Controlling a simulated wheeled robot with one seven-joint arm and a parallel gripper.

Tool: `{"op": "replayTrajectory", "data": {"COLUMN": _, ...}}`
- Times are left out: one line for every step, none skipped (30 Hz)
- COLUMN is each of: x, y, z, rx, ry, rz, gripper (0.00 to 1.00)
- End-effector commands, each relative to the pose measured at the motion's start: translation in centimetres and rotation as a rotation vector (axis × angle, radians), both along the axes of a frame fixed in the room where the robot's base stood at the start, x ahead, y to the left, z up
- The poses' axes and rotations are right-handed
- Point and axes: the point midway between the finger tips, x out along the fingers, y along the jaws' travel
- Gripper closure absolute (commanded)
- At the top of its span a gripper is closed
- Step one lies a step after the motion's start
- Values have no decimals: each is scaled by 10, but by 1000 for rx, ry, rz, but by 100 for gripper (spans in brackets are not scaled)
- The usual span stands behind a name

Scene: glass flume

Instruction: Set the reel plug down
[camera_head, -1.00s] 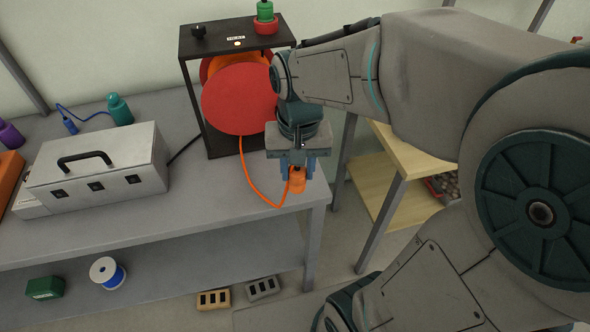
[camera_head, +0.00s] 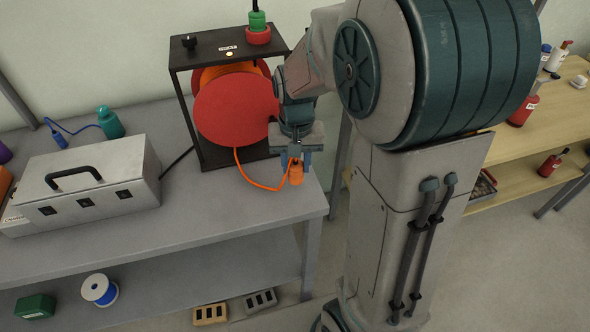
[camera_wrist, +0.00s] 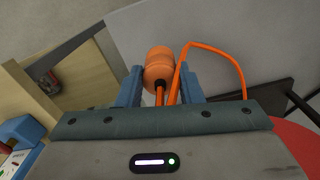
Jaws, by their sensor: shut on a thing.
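The orange reel plug (camera_head: 295,177) is at the front right part of the grey bench (camera_head: 216,208), near its right edge. My gripper (camera_head: 296,166) points down with its fingers on either side of the plug, shut on it. In the wrist view the plug (camera_wrist: 158,66) sits between the two blue fingers, its orange cable (camera_wrist: 215,50) looping to the right. In the head view the cable runs to the red reel (camera_head: 238,108) in its black frame. I cannot tell whether the plug touches the bench top.
A grey metal case (camera_head: 86,187) with a black handle stands left on the bench. A teal bottle (camera_head: 110,122) stands behind it. A white and blue spool (camera_head: 100,290) is on the lower shelf. The bench front between case and plug is clear.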

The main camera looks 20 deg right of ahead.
Motion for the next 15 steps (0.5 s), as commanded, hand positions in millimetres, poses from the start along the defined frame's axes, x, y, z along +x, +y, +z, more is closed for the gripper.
{"op": "replayTrajectory", "data": {"x": 3, "y": -1, "z": -2, "rx": -1, "ry": 0, "rz": -1, "gripper": 92}}
{"op": "replayTrajectory", "data": {"x": 4, "y": -2, "z": -3, "rx": 0, "ry": 0, "rz": -1, "gripper": 92}}
{"op": "replayTrajectory", "data": {"x": 5, "y": -2, "z": -4, "rx": -1, "ry": 0, "rz": -1, "gripper": 92}}
{"op": "replayTrajectory", "data": {"x": 6, "y": -2, "z": -6, "rx": -1, "ry": 1, "rz": -1, "gripper": 92}}
{"op": "replayTrajectory", "data": {"x": 6, "y": -2, "z": -9, "rx": -1, "ry": 2, "rz": -1, "gripper": 92}}
{"op": "replayTrajectory", "data": {"x": 6, "y": -2, "z": -15, "rx": 0, "ry": 3, "rz": -1, "gripper": 92}}
{"op": "replayTrajectory", "data": {"x": 5, "y": -2, "z": -20, "rx": -1, "ry": 4, "rz": -1, "gripper": 92}}
{"op": "replayTrajectory", "data": {"x": 5, "y": -2, "z": -25, "rx": -1, "ry": 4, "rz": -1, "gripper": 92}}
{"op": "replayTrajectory", "data": {"x": 5, "y": -2, "z": -31, "rx": -1, "ry": 5, "rz": -1, "gripper": 92}}
{"op": "replayTrajectory", "data": {"x": 5, "y": -2, "z": -35, "rx": 0, "ry": 4, "rz": -1, "gripper": 92}}
{"op": "replayTrajectory", "data": {"x": 5, "y": -2, "z": -38, "rx": 0, "ry": 3, "rz": -1, "gripper": 92}}
{"op": "replayTrajectory", "data": {"x": 5, "y": -2, "z": -41, "rx": 0, "ry": 2, "rz": -1, "gripper": 92}}
{"op": "replayTrajectory", "data": {"x": 5, "y": -2, "z": -43, "rx": 0, "ry": 1, "rz": -1, "gripper": 92}}
{"op": "replayTrajectory", "data": {"x": 6, "y": -2, "z": -44, "rx": 0, "ry": 1, "rz": -1, "gripper": 92}}
{"op": "replayTrajectory", "data": {"x": 6, "y": -2, "z": -44, "rx": 0, "ry": 0, "rz": -1, "gripper": 92}}
